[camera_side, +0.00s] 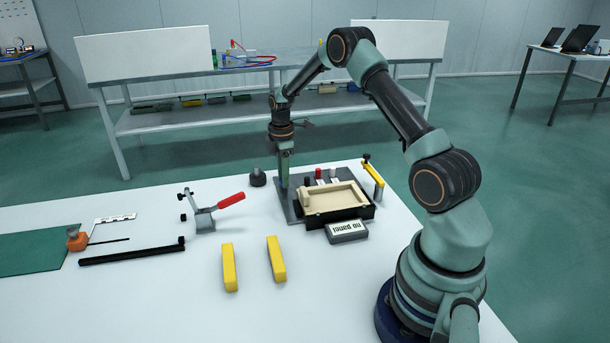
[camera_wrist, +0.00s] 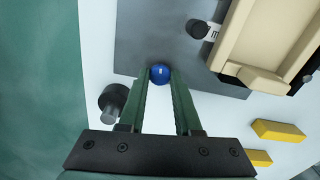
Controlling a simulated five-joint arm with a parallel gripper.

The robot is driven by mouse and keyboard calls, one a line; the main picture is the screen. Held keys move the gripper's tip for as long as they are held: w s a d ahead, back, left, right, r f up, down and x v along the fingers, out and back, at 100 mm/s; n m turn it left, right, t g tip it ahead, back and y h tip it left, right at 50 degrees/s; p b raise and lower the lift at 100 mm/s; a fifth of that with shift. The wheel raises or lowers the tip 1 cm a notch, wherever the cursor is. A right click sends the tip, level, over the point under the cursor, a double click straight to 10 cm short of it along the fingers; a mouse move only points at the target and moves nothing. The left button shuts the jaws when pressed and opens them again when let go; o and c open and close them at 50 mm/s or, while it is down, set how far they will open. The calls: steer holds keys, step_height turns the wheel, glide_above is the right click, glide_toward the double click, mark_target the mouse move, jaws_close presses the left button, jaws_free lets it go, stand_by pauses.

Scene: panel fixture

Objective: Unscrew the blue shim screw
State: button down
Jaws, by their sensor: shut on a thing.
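The blue shim screw (camera_wrist: 160,73) shows in the wrist view as a round blue head with a small pale mark on top, over the grey plate (camera_wrist: 190,60). My gripper (camera_wrist: 161,76) has its two green fingers on either side of the head, shut on it. In the side view my gripper (camera_side: 284,184) points straight down at the left part of the grey plate (camera_side: 290,208). There the fingers hide the screw. Whether the screw still sits in the plate cannot be told.
A beige tray (camera_side: 333,197) in a black frame stands right of my gripper, with a "no panel" sign (camera_side: 347,231) in front. A dark knob (camera_side: 258,177) stands close left. Two yellow bars (camera_side: 229,267), a red-handled clamp (camera_side: 205,220) and a black rail (camera_side: 130,252) lie on the white table.

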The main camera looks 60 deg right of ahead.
steer(key=shift+r+n, duration=0.1)
steer(key=shift+n, duration=0.5)
steer(key=c, duration=0.6)
jaws_free()
step_height(320, 180, up, 12)
